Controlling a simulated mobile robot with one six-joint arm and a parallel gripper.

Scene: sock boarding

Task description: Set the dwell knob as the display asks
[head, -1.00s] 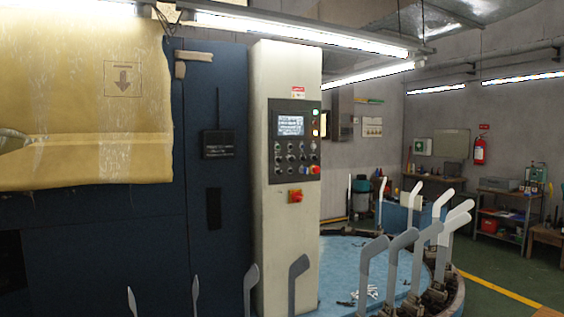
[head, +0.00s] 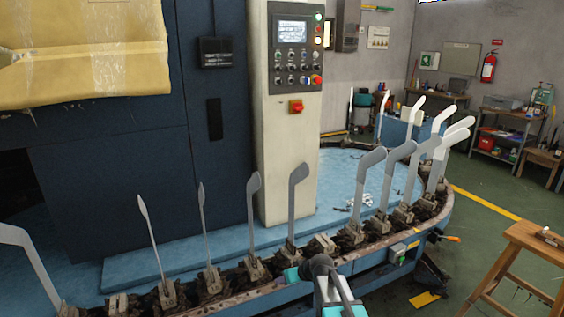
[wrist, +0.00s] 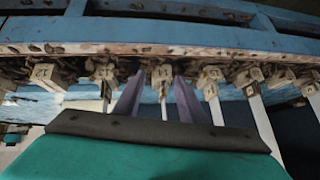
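The control panel (head: 291,50) is on the cream column in the head view. Its lit display (head: 291,31) carries text too small to read. Rows of small knobs and buttons (head: 291,66) sit below it. I cannot tell which is the dwell knob or where it points. In the wrist view my gripper (wrist: 156,95) has its two fingers apart with nothing held between them. It faces the conveyor rail and its clamps, away from the panel. My arm (head: 322,275) shows at the bottom of the head view, well below the panel.
A curved rail with several upright boards (head: 291,200) runs between my arm and the column. A red switch (head: 296,106) is below the panel. A wooden stool (head: 520,240) stands at right, with green floor around it.

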